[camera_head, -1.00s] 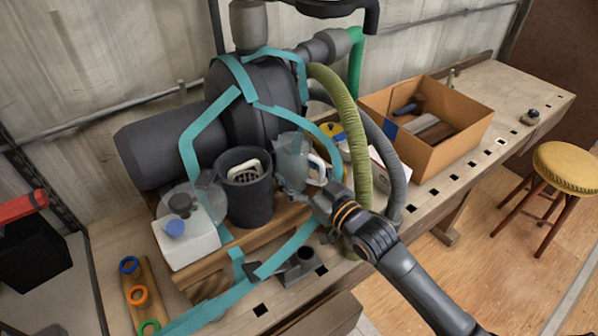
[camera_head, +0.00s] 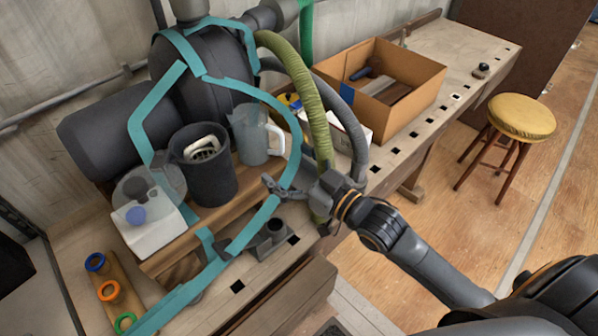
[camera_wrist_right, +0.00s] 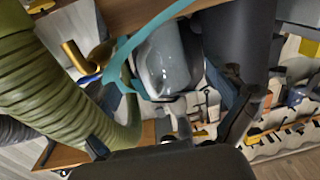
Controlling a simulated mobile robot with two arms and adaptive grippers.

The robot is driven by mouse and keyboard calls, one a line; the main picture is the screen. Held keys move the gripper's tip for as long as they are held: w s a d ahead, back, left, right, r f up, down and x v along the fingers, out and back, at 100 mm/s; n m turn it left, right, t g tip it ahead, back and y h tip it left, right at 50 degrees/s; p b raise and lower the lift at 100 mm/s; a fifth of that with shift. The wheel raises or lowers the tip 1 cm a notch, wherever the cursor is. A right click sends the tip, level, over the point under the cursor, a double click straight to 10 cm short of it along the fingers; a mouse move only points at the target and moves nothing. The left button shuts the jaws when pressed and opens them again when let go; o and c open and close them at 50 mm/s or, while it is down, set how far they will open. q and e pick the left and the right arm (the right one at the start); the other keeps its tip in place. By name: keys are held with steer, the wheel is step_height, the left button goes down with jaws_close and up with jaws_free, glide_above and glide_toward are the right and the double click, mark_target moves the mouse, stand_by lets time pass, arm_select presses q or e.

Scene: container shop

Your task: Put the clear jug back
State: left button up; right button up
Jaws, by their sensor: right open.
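The clear jug (camera_head: 250,136) stands upright on the wooden shelf (camera_head: 187,240), right of a dark bucket (camera_head: 207,175). Its white handle faces right, and a teal strip passes close to it. My right gripper (camera_head: 271,187) is open and empty, in front of and a little below the jug, apart from it. In the right wrist view the jug (camera_wrist_right: 165,62) shows beyond the open fingers (camera_wrist_right: 208,128), partly behind the teal strip. My left gripper is not in view.
Green (camera_head: 302,95) and grey hoses arch down close to my right gripper. A white appliance (camera_head: 152,232) with a clear bowl stands left of the bucket. A cardboard box (camera_head: 425,88) of tools sits farther right. A yellow stool (camera_head: 522,116) stands on open floor.

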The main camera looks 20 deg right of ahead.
steer(key=shift+v, duration=1.7)
